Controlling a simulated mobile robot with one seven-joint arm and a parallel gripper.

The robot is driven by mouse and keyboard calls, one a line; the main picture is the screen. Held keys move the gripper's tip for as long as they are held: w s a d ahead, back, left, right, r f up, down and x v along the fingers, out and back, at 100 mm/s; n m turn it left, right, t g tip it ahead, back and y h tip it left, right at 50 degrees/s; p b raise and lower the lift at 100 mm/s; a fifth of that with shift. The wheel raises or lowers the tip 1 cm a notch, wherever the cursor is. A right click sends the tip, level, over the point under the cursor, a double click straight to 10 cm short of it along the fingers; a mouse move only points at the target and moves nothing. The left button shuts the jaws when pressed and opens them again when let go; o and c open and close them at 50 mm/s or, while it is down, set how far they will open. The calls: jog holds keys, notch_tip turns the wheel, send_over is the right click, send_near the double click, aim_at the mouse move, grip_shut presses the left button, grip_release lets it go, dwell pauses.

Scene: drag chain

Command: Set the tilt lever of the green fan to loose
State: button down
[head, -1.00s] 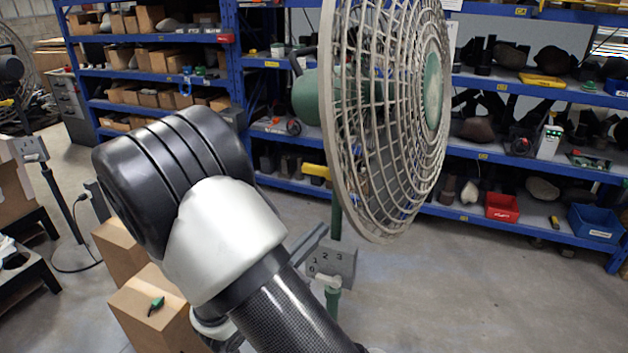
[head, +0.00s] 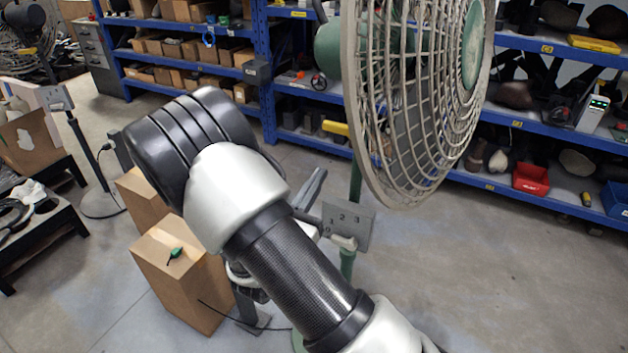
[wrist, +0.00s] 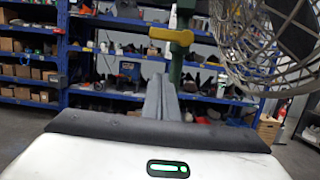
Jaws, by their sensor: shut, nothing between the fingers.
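The green fan has a green motor housing (head: 328,45), a pale grey cage (head: 362,150) and a green pole (head: 355,178). Its yellow tilt lever (head: 335,127) sticks out to the left below the housing. In the wrist view the yellow lever (wrist: 165,34) lies roughly level across the green pole (wrist: 178,65). My gripper (head: 318,178) is partly hidden behind my arm in the head view. In the wrist view my gripper (wrist: 160,82) has its grey fingers together, pointing up, empty. The fingertips appear below the lever, apart from it.
A grey switch box (head: 350,224) marked with numbers sits on the fan's pole. Cardboard boxes (head: 175,285) stand at the lower left, one with a small green item on top. Blue shelves (head: 530,125) line the back. Another fan (head: 28,25) stands far left. Floor at right is clear.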

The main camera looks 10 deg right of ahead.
aim_at(343, 127)
jog(key=w+d+r+p, duration=0.1)
jog(key=w+d+r, duration=0.2)
jog(key=w+r, duration=0.2)
jog(key=shift+d+r, duration=0.25)
jog(key=shift+d, duration=0.05)
